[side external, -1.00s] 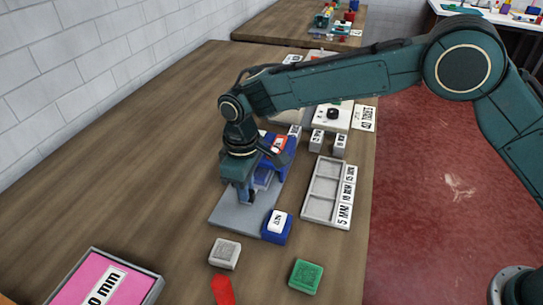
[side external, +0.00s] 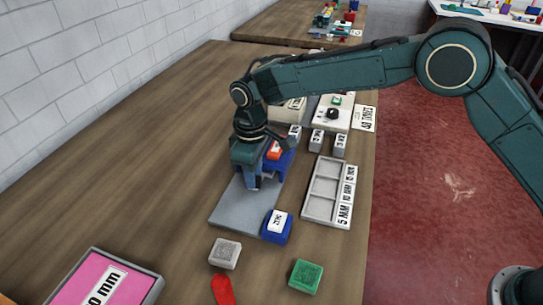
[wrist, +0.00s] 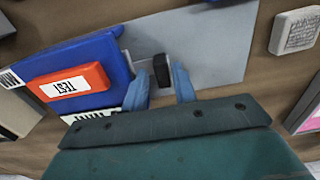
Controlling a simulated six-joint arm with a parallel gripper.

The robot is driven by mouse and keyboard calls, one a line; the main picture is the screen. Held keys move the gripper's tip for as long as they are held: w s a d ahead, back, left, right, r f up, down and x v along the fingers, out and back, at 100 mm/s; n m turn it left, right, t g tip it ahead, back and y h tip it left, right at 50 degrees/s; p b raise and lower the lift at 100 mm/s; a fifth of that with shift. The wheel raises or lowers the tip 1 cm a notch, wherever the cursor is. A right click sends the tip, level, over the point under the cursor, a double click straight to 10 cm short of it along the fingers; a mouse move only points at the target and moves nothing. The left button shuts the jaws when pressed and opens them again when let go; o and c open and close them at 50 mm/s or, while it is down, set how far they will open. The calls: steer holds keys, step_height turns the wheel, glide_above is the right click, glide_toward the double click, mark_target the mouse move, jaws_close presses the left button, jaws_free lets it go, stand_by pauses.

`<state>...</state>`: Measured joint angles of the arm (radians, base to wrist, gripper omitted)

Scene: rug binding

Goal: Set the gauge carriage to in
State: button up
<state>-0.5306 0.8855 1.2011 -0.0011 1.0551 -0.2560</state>
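The blue gauge body (wrist: 75,75) carries a red block marked TEST (wrist: 70,87) and stands on a grey plate (wrist: 215,45). In the side view its red top (side external: 274,150) shows just behind my gripper (side external: 254,184). In the wrist view a small dark knob (wrist: 162,70) lies between and just beyond the fingertips of my gripper (wrist: 161,80). The fingers are apart, with slim gaps seeming to show beside the knob. The left finger is close beside the blue body. My gripper hides the carriage in the side view, so its exact position is unclear.
A blue block with a white label (side external: 277,226) stands at the plate's near corner. A grey tray (side external: 318,208) lies to the right. A grey block (side external: 225,253), a green block (side external: 305,276) and a red piece (side external: 222,289) lie nearer.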

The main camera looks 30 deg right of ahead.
steer(key=shift+w+d, duration=0.1)
steer(key=s+a, duration=0.6)
steer(key=shift+s+a+r, duration=0.2)
steer(key=shift+a, duration=0.05)
step_height(320, 180, up, 13)
steer(key=s+d+r+m+t, duration=0.1)
steer(key=s+d+r, duration=0.2)
steer(key=d, duration=0.6)
steer(key=s+d+r+m+t, duration=0.1)
steer(key=s+d+r+m, duration=0.1)
steer(key=d+r, duration=0.6)
steer(key=shift+s+d+m+y, duration=0.3)
steer(key=shift+s+d+y, duration=0.15)
steer(key=shift+d, duration=0.45)
steer(key=shift+r, duration=0.1)
